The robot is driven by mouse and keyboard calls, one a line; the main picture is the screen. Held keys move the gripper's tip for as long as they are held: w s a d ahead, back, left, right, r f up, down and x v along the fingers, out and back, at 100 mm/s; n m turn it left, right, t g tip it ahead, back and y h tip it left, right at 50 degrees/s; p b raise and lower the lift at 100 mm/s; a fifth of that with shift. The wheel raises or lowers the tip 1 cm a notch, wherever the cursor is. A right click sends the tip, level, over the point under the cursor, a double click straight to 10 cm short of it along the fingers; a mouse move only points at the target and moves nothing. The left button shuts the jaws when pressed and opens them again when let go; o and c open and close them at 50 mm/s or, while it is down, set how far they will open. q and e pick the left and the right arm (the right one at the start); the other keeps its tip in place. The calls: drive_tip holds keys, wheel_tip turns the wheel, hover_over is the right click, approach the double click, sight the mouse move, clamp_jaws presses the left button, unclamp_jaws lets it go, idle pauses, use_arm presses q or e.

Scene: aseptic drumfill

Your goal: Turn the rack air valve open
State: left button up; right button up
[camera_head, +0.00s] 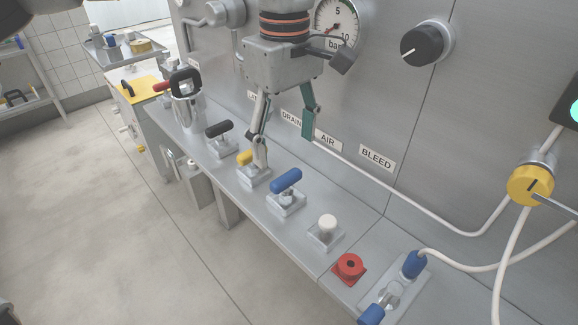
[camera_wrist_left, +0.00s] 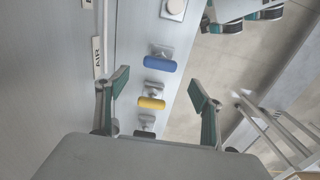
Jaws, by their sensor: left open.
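A blue lever handle (camera_head: 286,181) sits on a square metal base on the bench ledge, in front of the AIR label (camera_head: 328,141). The lever lies across the ledge, as the black one does. It also shows in the wrist view (camera_wrist_left: 160,64), beyond the fingertips, with the AIR label (camera_wrist_left: 98,57) to its left. My left gripper (camera_head: 285,152) is open and empty, pointing down above the ledge near the yellow lever (camera_head: 245,157), which one finger partly hides. In the wrist view the open fingers (camera_wrist_left: 158,88) frame the yellow lever (camera_wrist_left: 151,103). My right gripper is not seen.
A black lever (camera_head: 219,129) and a metal jug (camera_head: 187,110) stand farther left on the ledge. A white knob (camera_head: 327,225), a red fitting (camera_head: 349,266) and blue-ended fittings (camera_head: 414,264) lie to the right. White hoses cross the panel front. A gauge (camera_head: 336,24) is behind my wrist.

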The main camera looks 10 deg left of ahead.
sight(286, 176)
use_arm(q)
wheel_tip(286, 176, down, 7)
drive_tip(key=shift+b, duration=0.55)
drive_tip(key=c, duration=1.1)
